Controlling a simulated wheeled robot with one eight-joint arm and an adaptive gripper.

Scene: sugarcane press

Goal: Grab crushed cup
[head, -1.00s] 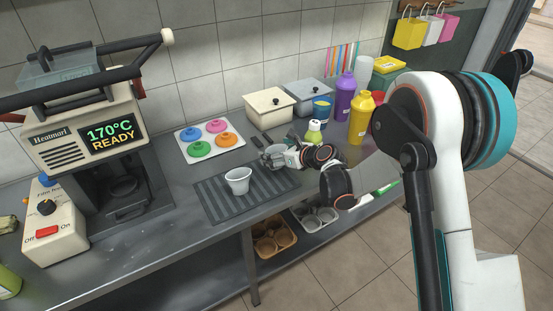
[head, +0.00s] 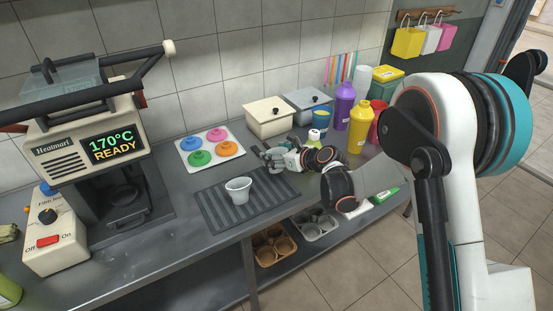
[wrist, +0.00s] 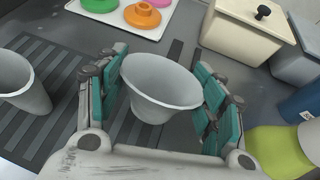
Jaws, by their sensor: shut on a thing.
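A pale grey-white cup (wrist: 158,96) stands between the fingers of my gripper (wrist: 161,68) in the wrist view. The teal-padded fingers are shut on its sides, one left and one right. Its mouth is open and empty, and no clear dent shows. In the head view my gripper (head: 270,156) is low over the counter behind the dark ribbed mat (head: 215,207), and it mostly hides this cup. A second white cup (head: 238,188) stands upright on the mat. It also shows at the left edge of the wrist view (wrist: 22,92).
A white tray of coloured lids (head: 184,146), a cream box (head: 268,119) and a grey box (head: 306,107) stand behind my gripper. A yellow-green bottle (wrist: 275,150) is close on the right. A heated press (head: 75,150) stands at the left.

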